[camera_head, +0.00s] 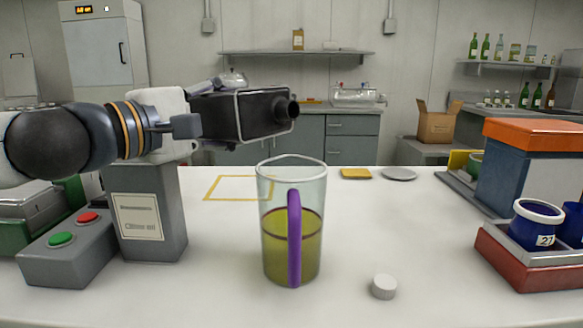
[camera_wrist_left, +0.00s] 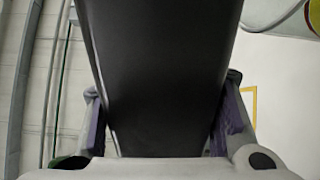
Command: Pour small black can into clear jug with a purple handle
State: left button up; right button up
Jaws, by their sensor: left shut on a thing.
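The small black can (camera_head: 246,113) is held in the air, tipped on its side with its spout pointing right. It fills the middle of the left wrist view (camera_wrist_left: 165,70). My left gripper (camera_head: 212,118) is shut on it, with a finger on each side of the can. The clear jug (camera_head: 277,194) stands upright on the table, right of and below the can. Its purple handle (camera_head: 294,240) faces me, and yellow-green liquid fills about its lower half. The spout is above the jug's rim. No stream shows from the spout. My right gripper is not in view.
A white cap (camera_head: 384,286) lies right of the jug on the white table (camera_head: 350,225). A grey box with buttons (camera_head: 70,245) and a labelled grey block (camera_head: 147,215) stand left. A red tray (camera_head: 515,272) holding blue cups (camera_head: 537,224) is at right.

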pick_arm(q)
jog(key=shift+f+m, duration=0.3)
jog(key=shift+m, duration=0.2)
dwell(0.8)
jog(key=shift+r+m, duration=0.3)
dwell(1.1)
